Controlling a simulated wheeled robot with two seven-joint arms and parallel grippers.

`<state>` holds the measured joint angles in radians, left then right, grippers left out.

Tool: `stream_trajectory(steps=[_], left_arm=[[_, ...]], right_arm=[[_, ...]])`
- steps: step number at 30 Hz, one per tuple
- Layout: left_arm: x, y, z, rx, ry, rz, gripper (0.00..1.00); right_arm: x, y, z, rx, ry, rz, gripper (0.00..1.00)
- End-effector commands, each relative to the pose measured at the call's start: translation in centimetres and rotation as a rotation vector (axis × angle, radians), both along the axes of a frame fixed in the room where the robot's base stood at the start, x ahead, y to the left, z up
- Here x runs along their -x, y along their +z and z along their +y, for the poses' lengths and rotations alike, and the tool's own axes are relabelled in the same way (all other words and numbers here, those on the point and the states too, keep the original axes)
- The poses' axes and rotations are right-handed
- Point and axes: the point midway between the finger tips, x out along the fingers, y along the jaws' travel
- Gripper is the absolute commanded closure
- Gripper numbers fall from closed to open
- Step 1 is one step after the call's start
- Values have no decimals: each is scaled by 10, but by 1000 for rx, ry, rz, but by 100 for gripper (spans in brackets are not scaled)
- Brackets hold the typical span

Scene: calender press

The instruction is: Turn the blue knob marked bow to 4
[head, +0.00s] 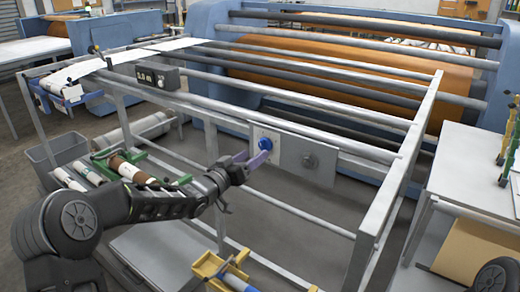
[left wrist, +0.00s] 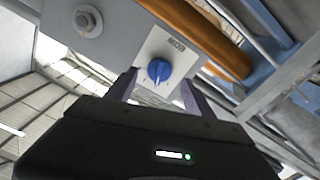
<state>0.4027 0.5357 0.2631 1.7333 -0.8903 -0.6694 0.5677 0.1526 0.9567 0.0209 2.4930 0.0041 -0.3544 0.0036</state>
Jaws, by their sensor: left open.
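The blue knob (head: 265,144) sits on a pale plate (head: 267,133) fixed to the front rail of the press frame. In the left wrist view the blue knob (left wrist: 159,70) shows a white pointer line, and the plate (left wrist: 172,47) has a dark label above it, too small to read. My left gripper (head: 250,160) is open just in front of the knob. In the left wrist view its two purple fingers (left wrist: 158,88) stand apart, one to each side below the knob, and do not visibly touch it. My right gripper is not in view.
A grey panel (head: 309,156) with a round grey fitting is right of the knob plate. Steel bars and orange rollers (head: 340,84) lie behind. Rolls on green holders (head: 127,166) are below left.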

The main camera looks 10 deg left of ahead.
Motion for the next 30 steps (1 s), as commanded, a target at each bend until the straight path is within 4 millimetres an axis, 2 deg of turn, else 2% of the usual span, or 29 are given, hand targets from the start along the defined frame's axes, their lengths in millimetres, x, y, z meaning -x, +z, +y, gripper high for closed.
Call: stream_trajectory(steps=[3, 9, 19, 30], left_arm=[[-19, 2, -8, 0, -1, 0, 38], [-39, 1, -16, 0, 0, 0, 38], [-42, 0, -17, -1, 0, 0, 39], [-42, 0, -17, -1, 0, 0, 69]], right_arm=[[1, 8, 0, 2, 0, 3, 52], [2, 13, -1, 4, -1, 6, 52], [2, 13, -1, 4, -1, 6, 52], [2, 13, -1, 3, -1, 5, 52]])
